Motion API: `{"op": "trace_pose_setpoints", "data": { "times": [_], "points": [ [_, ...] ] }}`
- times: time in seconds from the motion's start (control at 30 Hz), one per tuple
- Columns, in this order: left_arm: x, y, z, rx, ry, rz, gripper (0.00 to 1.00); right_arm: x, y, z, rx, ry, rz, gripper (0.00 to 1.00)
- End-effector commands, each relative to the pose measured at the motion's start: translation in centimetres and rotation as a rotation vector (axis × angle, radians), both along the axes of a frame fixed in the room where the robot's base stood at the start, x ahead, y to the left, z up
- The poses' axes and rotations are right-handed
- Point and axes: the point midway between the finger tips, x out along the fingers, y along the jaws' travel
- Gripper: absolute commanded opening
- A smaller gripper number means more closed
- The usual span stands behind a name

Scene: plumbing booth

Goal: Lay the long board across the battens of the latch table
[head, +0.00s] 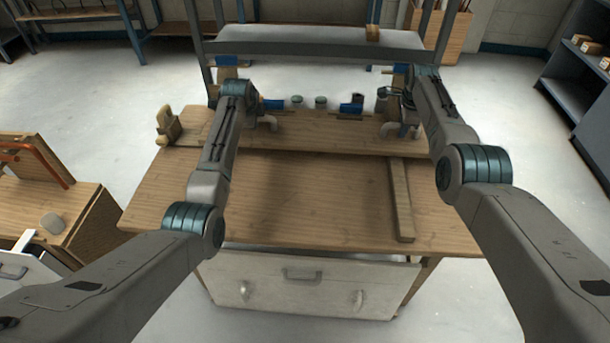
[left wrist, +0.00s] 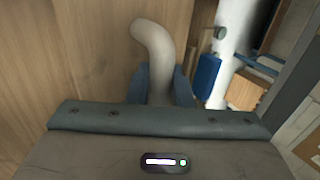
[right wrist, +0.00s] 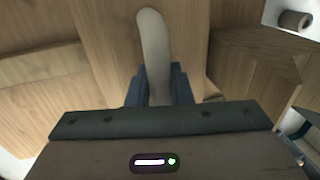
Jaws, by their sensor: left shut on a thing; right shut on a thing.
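The long board (head: 320,133) lies crosswise over the back part of the wooden latch table (head: 300,205). It has a curved grey handle near each end. My left gripper (head: 262,108) is shut on the left handle (left wrist: 155,45), which stands between its fingers in the left wrist view. My right gripper (head: 398,103) is shut on the right handle (right wrist: 153,50). A batten (head: 402,200) runs front to back on the table's right side, its far end at the board's front edge. I see no left batten; my left arm covers part of that side. Whether the board touches the batten is unclear.
Blue fittings (head: 350,108) and dark caps (head: 320,101) sit behind the board. A grey frame (head: 310,48) rises behind. The table's front middle is clear.

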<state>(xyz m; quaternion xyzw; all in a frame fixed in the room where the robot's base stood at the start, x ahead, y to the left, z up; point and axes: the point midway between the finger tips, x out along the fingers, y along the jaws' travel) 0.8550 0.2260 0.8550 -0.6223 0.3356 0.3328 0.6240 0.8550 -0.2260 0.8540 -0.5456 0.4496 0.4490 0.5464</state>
Motion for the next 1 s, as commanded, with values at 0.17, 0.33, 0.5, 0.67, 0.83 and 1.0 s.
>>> {"op": "trace_pose_setpoints", "data": {
  "times": [0.17,0.33,0.5,0.67,0.83,1.0],
  "points": [
    [0.1,0.0,-0.6,-0.001,-0.003,-0.001,0.00,0.1,0.0,-0.5,0.000,-0.003,0.000,0.00],
    [0.1,0.0,-1.1,-0.001,-0.003,-0.001,0.00,0.1,0.0,-1.1,0.000,-0.002,0.000,0.00],
    [0.0,0.0,-1.3,-0.001,0.000,-0.001,0.41,0.0,0.0,-1.4,0.000,0.000,0.000,0.41],
    [0.0,0.0,-1.3,-0.001,0.000,-0.001,0.41,0.0,0.0,-1.3,0.000,0.000,0.000,0.41],
    [0.0,0.0,-1.3,0.000,0.000,0.000,0.41,0.0,0.0,-1.3,0.000,0.000,0.000,0.41],
    [-0.1,0.0,-1.2,0.000,0.000,0.000,0.41,0.0,0.0,-1.3,0.000,0.000,0.000,0.41]
  ]
}}
